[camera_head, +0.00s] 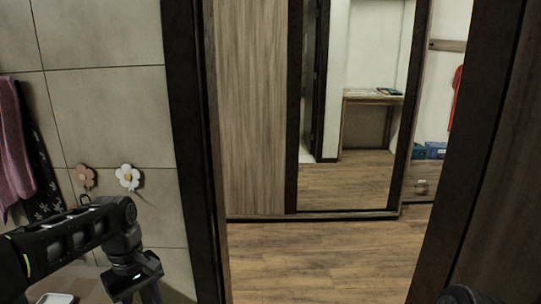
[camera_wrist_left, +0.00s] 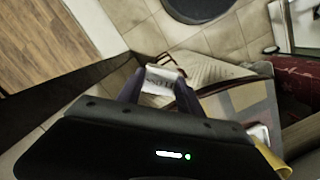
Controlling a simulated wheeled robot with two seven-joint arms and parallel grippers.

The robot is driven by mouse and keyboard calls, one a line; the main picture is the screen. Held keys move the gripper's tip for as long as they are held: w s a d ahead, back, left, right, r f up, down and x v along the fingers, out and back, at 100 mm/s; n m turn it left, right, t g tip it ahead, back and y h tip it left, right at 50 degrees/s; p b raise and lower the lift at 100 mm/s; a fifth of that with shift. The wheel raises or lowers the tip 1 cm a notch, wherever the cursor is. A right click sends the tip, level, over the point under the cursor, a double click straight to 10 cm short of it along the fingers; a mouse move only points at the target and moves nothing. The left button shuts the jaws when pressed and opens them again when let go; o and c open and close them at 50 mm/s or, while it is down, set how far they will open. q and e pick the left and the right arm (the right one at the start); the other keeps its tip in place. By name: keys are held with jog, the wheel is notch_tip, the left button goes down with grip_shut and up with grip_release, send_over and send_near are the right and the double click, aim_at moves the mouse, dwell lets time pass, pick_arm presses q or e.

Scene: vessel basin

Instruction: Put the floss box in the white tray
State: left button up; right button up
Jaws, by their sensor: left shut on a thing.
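My left gripper (camera_wrist_left: 160,90) is shut on a small white box with dark lettering, the floss box (camera_wrist_left: 161,80), which sticks out between the fingertips. In the head view my left gripper (camera_head: 146,294) points down at the bottom left, its fingertips cut off by the frame edge; the floss box cannot be made out there. My right gripper is not in view.
A dark door frame (camera_head: 190,150) stands right of my left arm, with a wooden floor (camera_head: 310,255) and a mirrored wardrobe (camera_head: 345,180) beyond. Flower hooks (camera_head: 128,177) and towels (camera_head: 12,150) are on the tiled wall. A dark round object (camera_wrist_left: 197,8) lies on the tiles.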

pick_arm(q)
jog(key=w+d+f+m+y, duration=0.1)
jog(key=w+d+f+m, duration=0.3)
jog(key=d+f+m, duration=0.3)
jog(key=f+m, duration=0.1)
jog(key=m, duration=0.1)
jog(key=shift+d+m+g, duration=0.3)
jog(key=shift+r, duration=0.1)
